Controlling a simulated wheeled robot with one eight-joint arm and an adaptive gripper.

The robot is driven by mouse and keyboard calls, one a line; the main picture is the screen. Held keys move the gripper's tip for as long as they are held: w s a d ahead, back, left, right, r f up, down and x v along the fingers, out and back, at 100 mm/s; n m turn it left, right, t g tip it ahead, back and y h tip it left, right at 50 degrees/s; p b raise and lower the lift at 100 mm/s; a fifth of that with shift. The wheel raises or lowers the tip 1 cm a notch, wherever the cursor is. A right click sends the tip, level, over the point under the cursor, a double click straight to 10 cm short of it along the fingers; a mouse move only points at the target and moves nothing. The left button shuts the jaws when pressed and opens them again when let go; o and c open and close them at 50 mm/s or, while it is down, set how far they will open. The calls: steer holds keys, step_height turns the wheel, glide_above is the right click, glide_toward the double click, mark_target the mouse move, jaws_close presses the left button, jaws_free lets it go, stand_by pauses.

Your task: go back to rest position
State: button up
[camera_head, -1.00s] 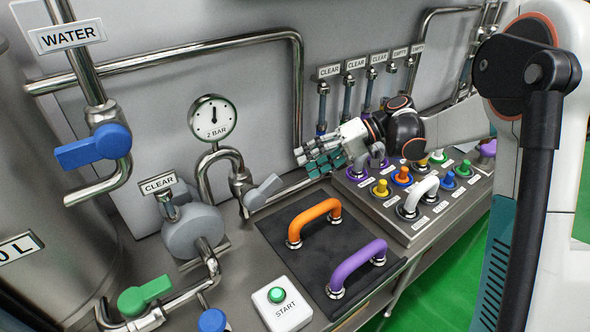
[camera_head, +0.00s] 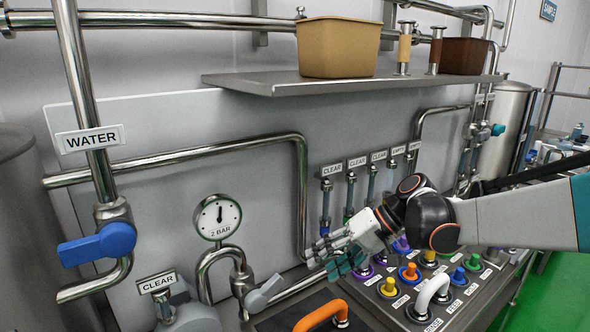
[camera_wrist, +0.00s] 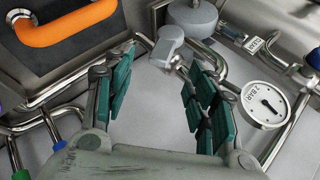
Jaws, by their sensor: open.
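My gripper (camera_head: 338,254) hangs above the left end of the button panel, in front of the labelled vertical pipes, with its fingers pointing left. In the wrist view my gripper (camera_wrist: 158,90) has its green-padded fingers spread wide with nothing between them. Past the fingertips, the wrist view shows the grey valve handle (camera_wrist: 166,46) and the pressure gauge (camera_wrist: 265,104). The grey handle (camera_head: 265,292) also shows in the head view, to the left of the gripper and apart from it.
Under my gripper and forearm is the panel of coloured knobs with a white handle (camera_head: 432,293). An orange handle (camera_head: 322,314) stands in front. A steel shelf (camera_head: 350,84) with a tan bin (camera_head: 338,48) is above. The blue water valve (camera_head: 97,244) is at left.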

steer(key=s+d+m+t+h, duration=0.1)
steer(key=s+d+t+h, duration=0.2)
steer(key=s+d, duration=0.3)
steer(key=s+d+m+t+h, duration=0.1)
steer(key=s+d+t+h, duration=0.2)
steer(key=s, duration=1.1)
steer(key=shift+d+f+t+h, duration=0.35)
steer(key=shift+d+t+h, duration=0.05)
steer(key=shift+d+h, duration=1.25)
steer(key=shift+s, duration=0.1)
stand_by(0.5)
